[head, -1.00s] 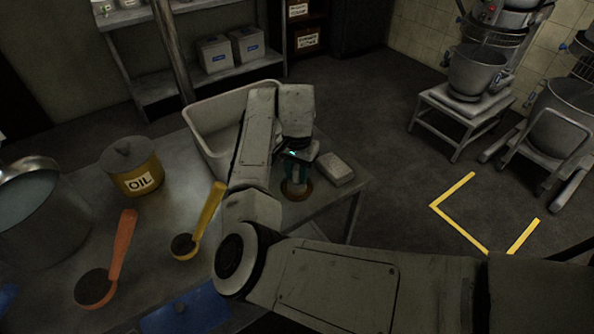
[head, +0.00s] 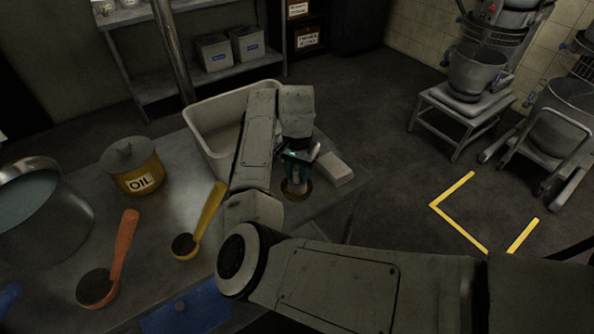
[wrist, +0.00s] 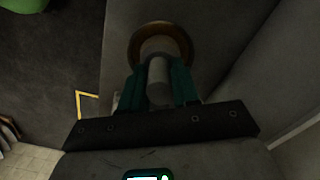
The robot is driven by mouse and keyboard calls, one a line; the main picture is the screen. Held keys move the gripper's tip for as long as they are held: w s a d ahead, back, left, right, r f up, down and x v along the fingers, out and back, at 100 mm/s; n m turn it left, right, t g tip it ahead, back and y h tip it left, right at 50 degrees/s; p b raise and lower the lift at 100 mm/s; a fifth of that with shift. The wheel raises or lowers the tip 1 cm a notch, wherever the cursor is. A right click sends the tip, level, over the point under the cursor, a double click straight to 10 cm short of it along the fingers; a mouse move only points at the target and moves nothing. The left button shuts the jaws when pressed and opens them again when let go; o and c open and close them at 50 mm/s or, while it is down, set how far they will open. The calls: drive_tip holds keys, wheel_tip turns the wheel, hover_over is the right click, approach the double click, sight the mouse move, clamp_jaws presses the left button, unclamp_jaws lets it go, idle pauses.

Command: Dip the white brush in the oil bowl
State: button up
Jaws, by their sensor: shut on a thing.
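My gripper (head: 297,180) is at the far right corner of the table, its teal fingers shut on a pale, upright cylinder that looks like the handle of the white brush. In the wrist view the pale cylinder (wrist: 158,82) sits between the fingers (wrist: 158,90). Its far end meets a round, brown-rimmed thing (wrist: 160,28), which also shows under the gripper in the head view (head: 296,192). I cannot tell whether that is a bowl or part of the brush; bristles are hidden. A yellow pot labelled OIL (head: 140,182) with a grey lid stands at the left.
A white tub (head: 205,105) stands behind my arm. A pale block (head: 335,168) lies right beside the gripper. A yellow ladle (head: 210,212), an orange ladle (head: 122,250) and a large metal pot (head: 55,235) are on the left. The table edge is close on the right.

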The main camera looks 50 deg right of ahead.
drive_tip(key=shift+r+p, duration=3.1)
drive_tip(key=shift+r, duration=0.4)
drive_tip(key=shift+f, duration=0.1)
